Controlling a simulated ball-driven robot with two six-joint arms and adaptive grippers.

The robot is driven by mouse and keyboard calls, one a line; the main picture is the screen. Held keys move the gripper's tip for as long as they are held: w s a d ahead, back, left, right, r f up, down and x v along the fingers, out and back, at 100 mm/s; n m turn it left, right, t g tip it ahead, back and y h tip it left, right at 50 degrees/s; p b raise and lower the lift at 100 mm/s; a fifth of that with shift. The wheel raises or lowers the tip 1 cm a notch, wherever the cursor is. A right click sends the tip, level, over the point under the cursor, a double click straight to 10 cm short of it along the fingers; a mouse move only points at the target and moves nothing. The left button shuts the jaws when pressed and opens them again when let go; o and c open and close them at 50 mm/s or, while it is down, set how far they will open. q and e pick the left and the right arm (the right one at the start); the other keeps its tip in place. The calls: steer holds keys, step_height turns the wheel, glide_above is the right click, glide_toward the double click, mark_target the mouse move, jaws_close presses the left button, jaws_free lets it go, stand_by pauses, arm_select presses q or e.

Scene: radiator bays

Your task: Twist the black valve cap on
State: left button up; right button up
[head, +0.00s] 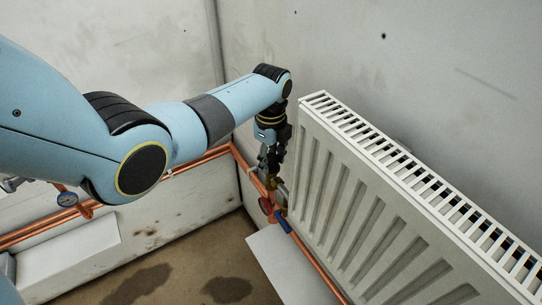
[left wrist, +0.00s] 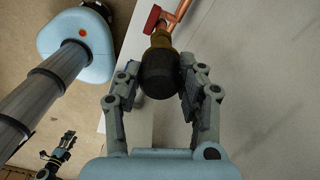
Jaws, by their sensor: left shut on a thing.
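The black valve cap (left wrist: 160,75) shows in the left wrist view between the fingers of my left gripper (left wrist: 160,92). The gripper is shut on it. The cap lines up with the brass valve body (left wrist: 161,40) and appears to meet it; whether it is threaded cannot be told. In the head view my left gripper (head: 271,168) points down beside the radiator's near left end, and its fingers hide the cap. A small dark gripper, seemingly my right one (left wrist: 57,155), shows at the lower left of the left wrist view; its jaw state is unclear.
The white radiator (head: 375,205) stands close on the right. Copper pipes (head: 215,153) run along the left wall and below the valve. A red handle (head: 266,205) and a blue handle (head: 284,225) sit near the valve. A gauge (head: 67,199) is at the left.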

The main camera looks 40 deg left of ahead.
mark_target(271, 157)
arm_select(q)
steer(key=shift+w+a+r, duration=0.1)
steer(key=o, duration=1.9)
steer(key=shift+r+p, duration=2.7)
steer(key=shift+r, duration=1.3)
